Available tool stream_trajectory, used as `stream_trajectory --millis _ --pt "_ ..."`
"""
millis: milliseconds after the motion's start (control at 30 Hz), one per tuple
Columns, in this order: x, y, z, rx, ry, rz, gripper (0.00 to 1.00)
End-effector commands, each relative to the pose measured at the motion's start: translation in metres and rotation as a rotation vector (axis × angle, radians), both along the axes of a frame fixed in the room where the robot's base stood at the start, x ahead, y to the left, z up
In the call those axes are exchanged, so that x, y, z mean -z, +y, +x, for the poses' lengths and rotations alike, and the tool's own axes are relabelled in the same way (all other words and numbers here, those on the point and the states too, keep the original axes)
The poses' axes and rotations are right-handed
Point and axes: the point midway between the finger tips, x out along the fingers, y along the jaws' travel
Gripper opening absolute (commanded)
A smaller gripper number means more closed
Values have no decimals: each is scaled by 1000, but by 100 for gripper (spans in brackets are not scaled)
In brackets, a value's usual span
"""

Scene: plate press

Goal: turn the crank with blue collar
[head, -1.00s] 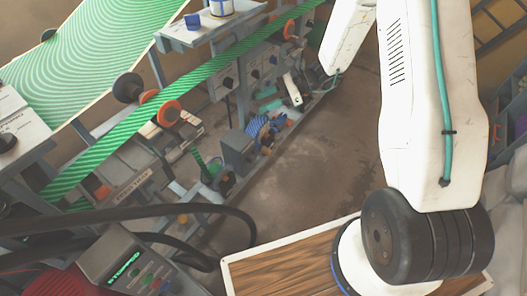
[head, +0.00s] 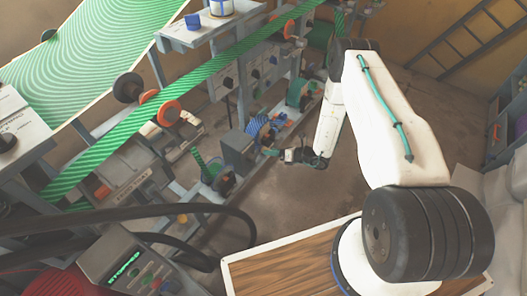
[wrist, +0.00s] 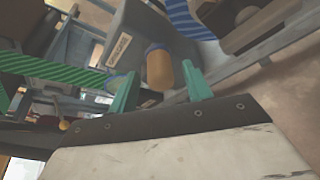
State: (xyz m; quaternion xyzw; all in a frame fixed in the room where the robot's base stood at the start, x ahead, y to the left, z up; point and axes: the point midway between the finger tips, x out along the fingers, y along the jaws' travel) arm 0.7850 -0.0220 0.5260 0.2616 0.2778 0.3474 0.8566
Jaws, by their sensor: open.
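The crank's orange-tan handle (wrist: 160,72) shows in the wrist view, with a thin bluish band at its top end near a grey box (wrist: 135,30). My gripper (wrist: 159,70) is open, its two teal fingers standing on either side of the handle, with gaps visible. I cannot tell how deep the handle sits between them. In the head view my gripper (head: 273,152) is low beside the grey box (head: 238,152) of the press, and the handle is too small to make out there.
A blue-striped roll (head: 259,127) sits just behind the grey box. A green-striped web (head: 120,148) runs across the press. Black cables (head: 130,212) and a control box (head: 130,262) are at front left. Open floor (head: 290,200) lies to the right of the press.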

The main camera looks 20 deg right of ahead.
Motion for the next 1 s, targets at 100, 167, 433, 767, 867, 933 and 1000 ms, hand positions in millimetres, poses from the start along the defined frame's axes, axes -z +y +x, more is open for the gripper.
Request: stream_trajectory --millis 100,167,433,767,867,933,1000 --pt "6 16 12 -3 -1 -1 50" --pt "8 22 17 -3 -1 -1 50" --pt "13 35 29 -2 0 0 50" --pt "13 35 29 -1 0 -1 16" --pt "14 34 29 0 0 -2 0" --pt "14 34 29 1 0 -2 0" --pt "14 32 29 4 2 0 0"
